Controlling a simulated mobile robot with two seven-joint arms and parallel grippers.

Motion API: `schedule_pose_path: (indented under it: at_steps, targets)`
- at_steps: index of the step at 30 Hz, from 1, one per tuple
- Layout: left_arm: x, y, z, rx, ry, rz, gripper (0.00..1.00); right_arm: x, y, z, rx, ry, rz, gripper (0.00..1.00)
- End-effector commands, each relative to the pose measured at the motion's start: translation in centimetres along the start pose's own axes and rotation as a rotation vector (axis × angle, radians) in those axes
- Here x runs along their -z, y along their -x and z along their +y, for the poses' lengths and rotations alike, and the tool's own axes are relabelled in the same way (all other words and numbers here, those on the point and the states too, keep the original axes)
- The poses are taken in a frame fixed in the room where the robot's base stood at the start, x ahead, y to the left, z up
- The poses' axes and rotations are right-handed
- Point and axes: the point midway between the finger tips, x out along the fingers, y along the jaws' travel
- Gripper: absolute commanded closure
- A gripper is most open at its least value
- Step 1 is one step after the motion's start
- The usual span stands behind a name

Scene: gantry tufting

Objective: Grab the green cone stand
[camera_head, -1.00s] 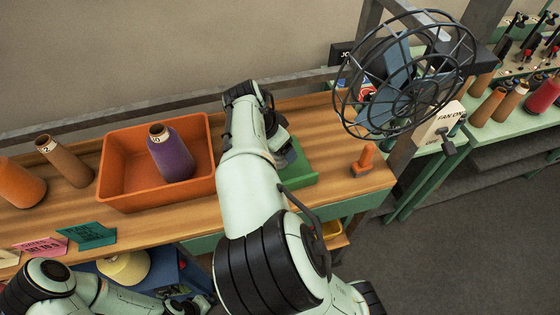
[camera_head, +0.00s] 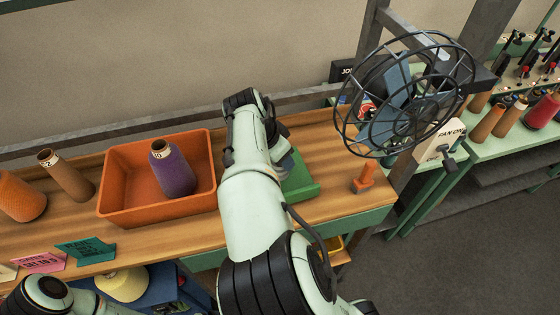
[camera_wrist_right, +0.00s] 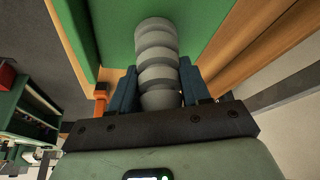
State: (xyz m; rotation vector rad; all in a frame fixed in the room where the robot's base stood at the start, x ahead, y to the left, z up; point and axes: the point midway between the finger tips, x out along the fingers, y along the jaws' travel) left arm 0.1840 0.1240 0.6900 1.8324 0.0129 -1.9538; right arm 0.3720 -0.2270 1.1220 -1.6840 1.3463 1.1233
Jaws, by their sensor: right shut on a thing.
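The green cone stand (camera_head: 301,187) is on the wooden table, right of the orange tray, partly hidden behind my right arm in the head view. In the right wrist view its flat green base (camera_wrist_right: 120,28) and grey ridged post (camera_wrist_right: 157,50) show. My right gripper (camera_wrist_right: 159,90) has its two blue fingers on either side of the post and is shut on it. My left arm shows only in the bottom left corner of the head view; its gripper is out of the frame.
An orange tray (camera_head: 118,203) holds a purple cone (camera_head: 172,172) left of my right arm. A small orange object (camera_head: 364,178) stands right of the stand. A black wire fan cage (camera_head: 403,95) overhangs the table's right end. Brown and orange cones stand at left.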

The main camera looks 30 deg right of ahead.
Motion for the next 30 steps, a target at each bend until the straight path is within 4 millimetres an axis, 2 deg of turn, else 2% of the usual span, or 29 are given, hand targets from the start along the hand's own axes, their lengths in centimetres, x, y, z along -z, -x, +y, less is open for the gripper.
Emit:
schedule_pose_path:
  at_steps: [5,10,15,22,30]
  targets:
    - [0.1,0.1,0.0,0.000,0.000,0.001,0.00,1.7,4.0,-0.1,0.006,0.000,0.003,1.00]
    - [0.2,0.2,0.1,-0.001,-0.001,0.003,0.00,3.9,9.2,-0.1,0.007,-0.002,0.004,1.00]
    - [0.2,0.1,0.1,-0.001,-0.001,0.002,0.00,5.5,12.9,-0.1,0.002,-0.002,0.003,1.00]
    - [0.2,0.1,0.1,-0.001,-0.001,0.002,0.00,6.6,15.7,0.0,-0.001,-0.001,0.002,1.00]
    - [0.2,0.1,0.1,-0.001,-0.001,0.002,0.00,6.9,16.6,0.0,-0.002,0.001,0.000,1.00]
